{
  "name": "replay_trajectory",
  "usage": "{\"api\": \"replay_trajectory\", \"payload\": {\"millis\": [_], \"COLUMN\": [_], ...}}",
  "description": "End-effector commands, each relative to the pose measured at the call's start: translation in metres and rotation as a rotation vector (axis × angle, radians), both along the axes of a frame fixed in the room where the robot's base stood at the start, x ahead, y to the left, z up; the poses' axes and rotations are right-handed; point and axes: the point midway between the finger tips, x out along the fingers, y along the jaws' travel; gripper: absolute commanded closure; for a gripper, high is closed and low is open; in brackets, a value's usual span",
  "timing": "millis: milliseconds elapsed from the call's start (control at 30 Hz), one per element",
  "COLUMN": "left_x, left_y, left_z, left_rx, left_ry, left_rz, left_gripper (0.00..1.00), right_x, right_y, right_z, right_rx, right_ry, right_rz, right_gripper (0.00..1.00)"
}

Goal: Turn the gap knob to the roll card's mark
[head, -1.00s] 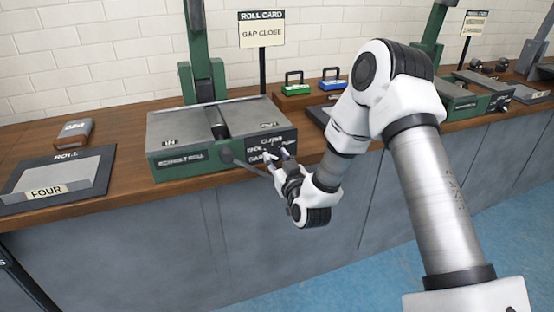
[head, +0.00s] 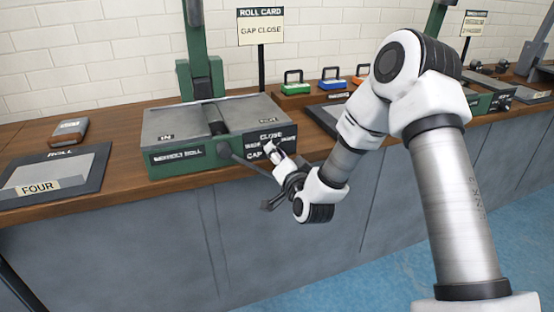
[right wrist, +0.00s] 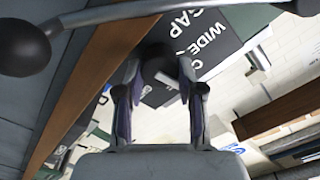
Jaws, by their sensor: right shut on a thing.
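The bench roll (head: 178,156), a green machine with a grey top, stands on the wooden counter. Its black front panel (head: 254,151) reads "CLOSE" at the top, "GAP" at the bottom and a partly covered word between. The roll card (head: 261,30) behind it reads "GAP CLOSE". My right gripper (head: 277,158) is at this panel. In the right wrist view its fingers stand on either side of the dark round gap knob (right wrist: 160,65), shut on it. The knob's pointing direction is hard to tell. In the head view the gripper hides the knob. My left gripper is out of view.
A crank handle with a dark ball (head: 225,148) passes close to my right gripper; it also crosses the right wrist view (right wrist: 95,15). A roll tray (head: 50,180) marked "FOUR" lies to the left.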

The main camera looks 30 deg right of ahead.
Motion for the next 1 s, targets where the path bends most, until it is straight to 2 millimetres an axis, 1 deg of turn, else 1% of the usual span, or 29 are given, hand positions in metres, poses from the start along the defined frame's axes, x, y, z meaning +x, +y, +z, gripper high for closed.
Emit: {"api": "replay_trajectory", "payload": {"millis": [33, 300, 833, 867, 900, 1000], "left_x": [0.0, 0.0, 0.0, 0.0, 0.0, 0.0], "left_y": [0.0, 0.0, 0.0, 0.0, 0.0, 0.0], "left_z": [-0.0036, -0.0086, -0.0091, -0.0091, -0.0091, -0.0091], "left_rx": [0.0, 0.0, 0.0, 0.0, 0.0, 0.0], "left_ry": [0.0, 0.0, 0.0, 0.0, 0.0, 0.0], "left_rz": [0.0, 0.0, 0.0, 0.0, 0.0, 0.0], "left_gripper": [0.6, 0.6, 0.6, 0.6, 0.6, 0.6], "right_x": [0.0005, 0.0005, 0.0007, 0.0006, 0.0006, 0.0004], "right_y": [-0.0006, -0.0009, -0.001, -0.0011, -0.0009, -0.0008], "right_z": [-0.0006, 0.0008, 0.0017, 0.0016, 0.0015, 0.001], "right_rx": [0.024, 0.126, 0.148, 0.149, 0.149, 0.149], "right_ry": [-0.01, -0.035, -0.041, -0.041, -0.041, -0.039], "right_rz": [-0.001, -0.001, -0.001, -0.001, -0.001, -0.001], "right_gripper": [0.97, 0.97, 0.97, 0.52, 0.38, 0.37]}}
